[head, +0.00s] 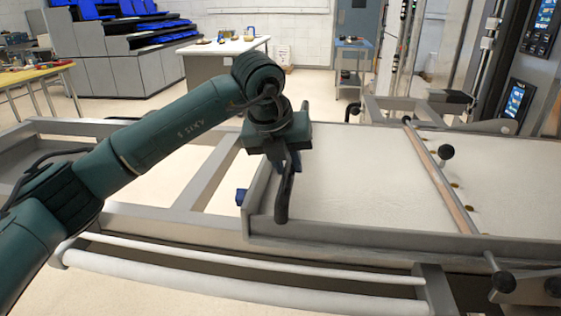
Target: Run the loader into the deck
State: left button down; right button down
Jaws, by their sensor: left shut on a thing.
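The loader (345,237) is a metal-framed board with a pale cloth-like surface (350,185), lying level on a long grey frame. A black handle (283,200) stands at its left end. My left gripper (287,172) comes in from the left over that end and is shut on the black handle; its fingers partly hide the handle. A wooden crossbar (440,180) with a black knob (446,152) spans the loader toward the right. The deck's opening is not clearly visible. My right gripper is not in view.
The oven front with lit control panels (517,100) stands at the upper right. Grey rails (205,170) with open gaps extend left of the loader.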

pick_arm(q)
jog(key=shift+s+d+r, duration=0.1)
jog(key=shift+s+d, duration=0.05)
jog(key=shift+d, duration=0.2)
jog(key=c, duration=1.6)
grip_release()
jog(key=o, duration=0.3)
jog(key=shift+o, duration=0.2)
jog(key=shift+a+r, duration=0.15)
jog(key=b+v, duration=0.1)
jog(key=v, duration=1.1)
jog(key=shift+r, duration=0.3)
jog(key=shift+s+a, duration=0.1)
